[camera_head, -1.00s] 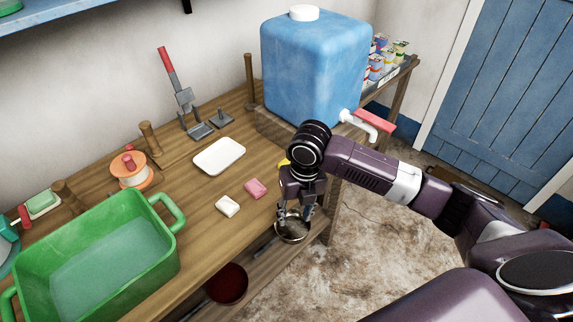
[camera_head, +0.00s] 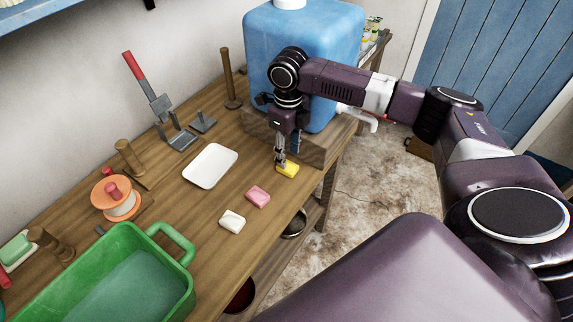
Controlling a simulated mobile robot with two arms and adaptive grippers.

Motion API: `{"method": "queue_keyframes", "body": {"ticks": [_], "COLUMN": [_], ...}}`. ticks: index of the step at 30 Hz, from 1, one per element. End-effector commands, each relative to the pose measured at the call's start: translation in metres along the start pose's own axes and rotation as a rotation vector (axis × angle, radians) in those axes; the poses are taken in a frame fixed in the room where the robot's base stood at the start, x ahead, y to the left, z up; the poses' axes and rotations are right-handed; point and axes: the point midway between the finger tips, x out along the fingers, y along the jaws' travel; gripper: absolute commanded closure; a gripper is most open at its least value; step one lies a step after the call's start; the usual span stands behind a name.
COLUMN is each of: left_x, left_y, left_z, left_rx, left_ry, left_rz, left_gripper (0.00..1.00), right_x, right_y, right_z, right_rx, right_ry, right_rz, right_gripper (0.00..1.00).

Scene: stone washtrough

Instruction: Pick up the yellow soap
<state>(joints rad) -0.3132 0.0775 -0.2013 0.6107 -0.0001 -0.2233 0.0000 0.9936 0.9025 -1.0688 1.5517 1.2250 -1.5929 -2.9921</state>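The yellow soap (camera_head: 289,170) lies on the wooden table near its front edge, just left of the wooden block under the blue water tank. My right gripper (camera_head: 280,163) points down at the soap's left end, with its fingertips touching or nearly touching it. The fingers are seen nearly in line, so I cannot tell whether they are open or shut. The arm partly covers the tank, and the fingers hide a bit of the soap. My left gripper is not in view.
A pink soap (camera_head: 258,196) and a white soap (camera_head: 232,221) lie left of the yellow one. A white tray (camera_head: 210,165) lies behind them. The blue tank (camera_head: 335,45) stands close behind my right arm. A green basin (camera_head: 125,243) is at the lower left.

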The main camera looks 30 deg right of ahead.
Motion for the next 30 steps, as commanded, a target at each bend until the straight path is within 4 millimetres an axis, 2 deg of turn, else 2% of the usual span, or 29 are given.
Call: {"method": "queue_keyframes", "body": {"ticks": [3,7,12,16,26,30], "left_x": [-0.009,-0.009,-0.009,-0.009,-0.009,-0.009], "left_y": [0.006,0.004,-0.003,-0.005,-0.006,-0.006], "left_z": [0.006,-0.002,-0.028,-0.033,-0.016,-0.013], "left_rx": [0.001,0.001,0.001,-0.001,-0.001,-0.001], "left_ry": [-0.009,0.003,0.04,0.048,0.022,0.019], "left_rz": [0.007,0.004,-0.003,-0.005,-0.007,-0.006], "left_gripper": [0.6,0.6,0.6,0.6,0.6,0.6], "right_x": [0.017,0.034,0.04,0.04,0.039,0.039], "right_y": [0.002,0.001,0.001,0.001,0.001,0.001], "right_z": [0.003,0.003,0.003,0.003,0.004,0.004], "right_rx": [0.0,0.001,0.001,0.001,0.001,0.001], "right_ry": [0.004,0.001,0.0,-0.001,-0.001,-0.001], "right_rz": [0.002,0.001,0.0,0.0,0.0,0.0], "right_gripper": [0.61,0.61,0.61,0.61,0.97,0.99]}}
